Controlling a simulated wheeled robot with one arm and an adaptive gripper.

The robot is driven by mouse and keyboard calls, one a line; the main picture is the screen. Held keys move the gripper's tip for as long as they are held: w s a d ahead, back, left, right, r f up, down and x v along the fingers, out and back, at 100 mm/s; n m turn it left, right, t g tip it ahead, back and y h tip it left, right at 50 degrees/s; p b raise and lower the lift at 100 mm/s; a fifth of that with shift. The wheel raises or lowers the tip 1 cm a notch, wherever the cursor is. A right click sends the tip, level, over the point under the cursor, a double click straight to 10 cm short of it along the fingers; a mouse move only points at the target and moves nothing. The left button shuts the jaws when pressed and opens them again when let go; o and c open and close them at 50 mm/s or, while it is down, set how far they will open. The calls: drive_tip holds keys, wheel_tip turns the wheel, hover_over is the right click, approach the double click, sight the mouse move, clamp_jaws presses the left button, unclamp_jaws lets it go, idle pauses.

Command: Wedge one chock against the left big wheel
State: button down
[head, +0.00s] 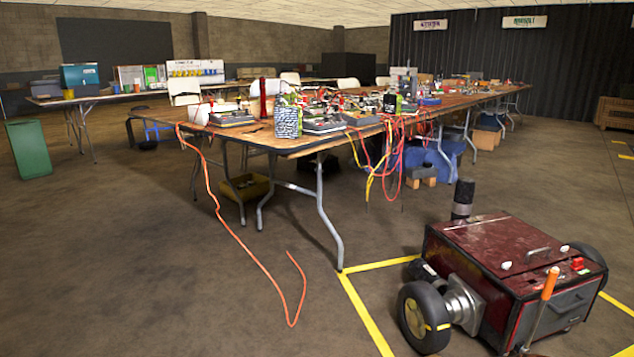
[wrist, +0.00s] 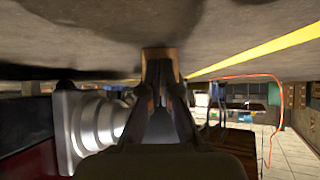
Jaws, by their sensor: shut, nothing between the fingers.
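The left big wheel (head: 425,317) is a black tyre with yellow marks on the left side of the red cart (head: 495,250) in the head view. A silver stepped hub (head: 463,300) joins it to the cart. The wrist view is upside down, with floor at the top. There my gripper (wrist: 160,75) is shut and empty, low beside a silver stepped part (wrist: 88,122). A tan-brown block (wrist: 159,56), probably a chock, is at the fingertips; I cannot tell whether they touch. My gripper is not seen in the head view, and the wheel is not clear in the wrist view.
A long cluttered table (head: 300,143) stands behind the cart. An orange cable (head: 235,232) trails over the floor. Yellow tape (head: 365,315) borders the cart's area. An orange-topped handle (head: 550,283) rises at the cart's front. Open floor (head: 130,270) lies left.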

drive_tip(key=shift+w+a, duration=0.2)
drive_tip(key=shift+w, duration=0.35)
idle(0.4)
drive_tip(key=shift+s+d+r, duration=0.15)
drive_tip(key=shift+s+r, duration=0.15)
drive_tip(key=shift+s, duration=0.05)
drive_tip(key=shift+s+f+p+v, duration=0.1)
drive_tip(key=shift+p+v, duration=0.5)
drive_tip(key=shift+v, duration=0.2)
drive_tip(key=shift+s+f+p+v, duration=0.1)
drive_tip(key=shift+f+p+v, duration=0.05)
drive_tip(key=shift+p+v, duration=0.6)
drive_tip(key=shift+s+f+p+v, duration=0.1)
drive_tip(key=shift+p+v, duration=0.4)
drive_tip(key=shift+v, duration=0.35)
drive_tip(key=shift+d, duration=0.1)
drive_tip(key=shift+r, duration=0.1)
